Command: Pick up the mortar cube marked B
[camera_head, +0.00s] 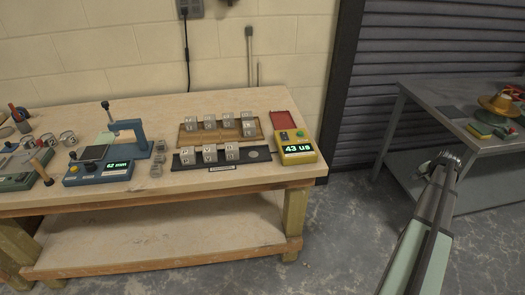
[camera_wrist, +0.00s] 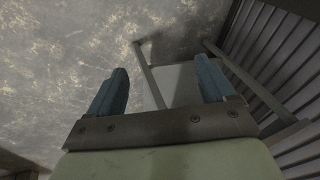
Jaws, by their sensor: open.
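Several grey mortar cubes stand on the wooden bench. A back row of cubes (camera_head: 209,122) sits on a wooden tray (camera_head: 190,138), with one more cube (camera_head: 249,128) at its right. A front row of cubes (camera_head: 210,153) sits on a dark strip (camera_head: 243,156) with a bare round spot at its right end. The cubes carry small marks, but I cannot read which is B. My gripper (camera_head: 448,158) is far right of the bench, over the floor near the grey table. In the wrist view my gripper (camera_wrist: 168,88) is open and empty.
A yellow meter (camera_head: 297,150) reading 43 stands right of the cubes. A blue device (camera_head: 98,172) reading 62 stands left, with small grey pieces (camera_head: 157,162) beside it. A grey table (camera_head: 440,105) with colored items is at right. Floor lies between the tables.

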